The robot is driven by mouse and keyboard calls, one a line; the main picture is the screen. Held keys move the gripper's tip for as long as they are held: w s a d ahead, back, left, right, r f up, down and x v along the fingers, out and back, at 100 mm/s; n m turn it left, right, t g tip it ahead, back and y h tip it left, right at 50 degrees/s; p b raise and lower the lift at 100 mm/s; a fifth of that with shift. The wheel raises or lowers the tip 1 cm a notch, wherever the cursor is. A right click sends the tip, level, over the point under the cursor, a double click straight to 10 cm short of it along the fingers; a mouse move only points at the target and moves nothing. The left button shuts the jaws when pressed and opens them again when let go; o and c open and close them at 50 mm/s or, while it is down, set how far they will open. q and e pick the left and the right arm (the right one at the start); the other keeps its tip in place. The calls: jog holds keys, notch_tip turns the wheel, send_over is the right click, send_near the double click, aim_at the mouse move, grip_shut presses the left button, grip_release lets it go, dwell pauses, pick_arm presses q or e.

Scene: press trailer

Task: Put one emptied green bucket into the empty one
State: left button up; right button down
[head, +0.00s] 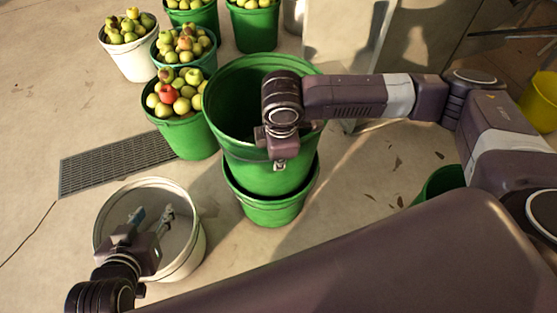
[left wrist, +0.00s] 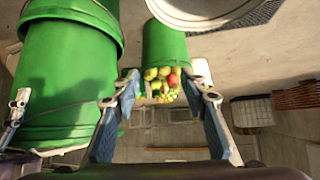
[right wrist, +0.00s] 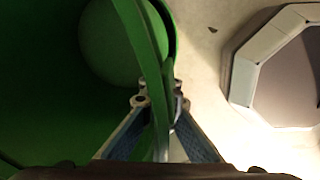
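The upper green bucket (head: 240,140) is empty inside and upright or nearly so. My right gripper (head: 280,160) is shut on its near wall at the rim; in the right wrist view the wall (right wrist: 150,60) runs between the fingertips. The lower green bucket (head: 270,210) stands on the floor beneath it. The upper bucket's bottom is within the lower bucket's rim; how deep it sits is hidden. Both also show at the left of the left wrist view, the upper one (left wrist: 65,85) and the lower one (left wrist: 70,18). My left gripper (head: 152,213) is open and empty above a white bucket.
The white bucket (head: 190,262) stands at the lower left. Green buckets of apples (head: 190,140) and a white bucket of apples (head: 135,62) stand behind. A floor grate (head: 115,163) lies at left. Another green bucket (head: 440,182) is partly hidden by my right arm. A yellow bucket (head: 540,100) is far right.

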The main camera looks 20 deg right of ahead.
aim_at(278, 175)
jog(key=shift+f+b, duration=0.65)
jog(key=shift+b, duration=0.05)
pick_arm(q)
jog(key=w+d+r+t+h+b, duration=0.1)
jog(key=w+d+r+t, duration=0.15)
jog(key=r, duration=0.35)
jog(key=w+d+r+t+h, duration=0.1)
jog(key=w+r+t, duration=0.3)
jog(key=r, duration=0.2)
pick_arm(e)
notch_tip(278, 175, down, 5)
jog(key=shift+f, duration=0.15)
notch_tip(278, 175, down, 5)
jog(key=shift+f+b, duration=0.2)
jog(key=shift+b, duration=0.55)
notch_tip(278, 175, down, 4)
jog(key=shift+f+b, duration=0.15)
jog(key=shift+b, duration=0.5)
pick_arm(q)
jog(key=s+r+t+h, duration=0.2)
jog(key=s+r+t, duration=0.2)
jog(key=r+t, duration=0.4)
jog(key=shift+d+r+m+h, duration=0.3)
jog(key=shift+d+r+h, duration=0.1)
jog(key=shift+r, duration=3.2)
pick_arm(e)
jog(key=shift+f, duration=0.75)
pick_arm(q)
jog(key=shift+t, duration=0.25)
